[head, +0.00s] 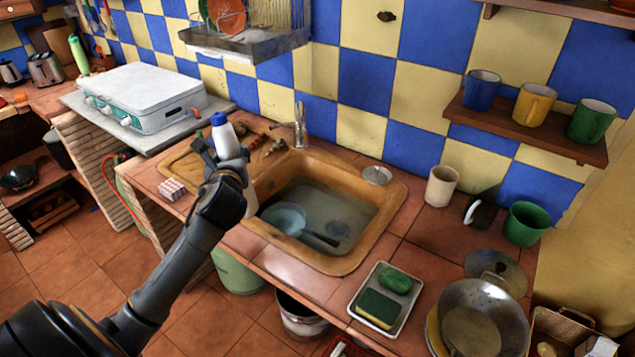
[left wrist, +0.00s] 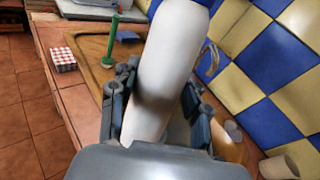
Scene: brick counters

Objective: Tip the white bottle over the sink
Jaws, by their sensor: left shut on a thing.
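The white bottle (head: 226,142) with a blue cap (head: 218,119) is in my left gripper (head: 226,160). It stands close to upright, leaning slightly left in the head view, above the left side of the sink (head: 347,262). In the left wrist view the white bottle (left wrist: 170,60) fills the space between the fingers of my left gripper (left wrist: 160,95), which press on its sides. Its cap end is mostly cut off at the top there. The sink holds water and a pan (head: 284,217) with a dark handle. My right gripper is not in view.
A red-checked box (head: 172,189) lies on the counter left of the sink. A tray (head: 372,333) with sponges sits at the front right. A cream cup (head: 441,186), a green cup (head: 526,223) and a colander (head: 483,318) stand further right. A dish rack (head: 250,45) hangs above.

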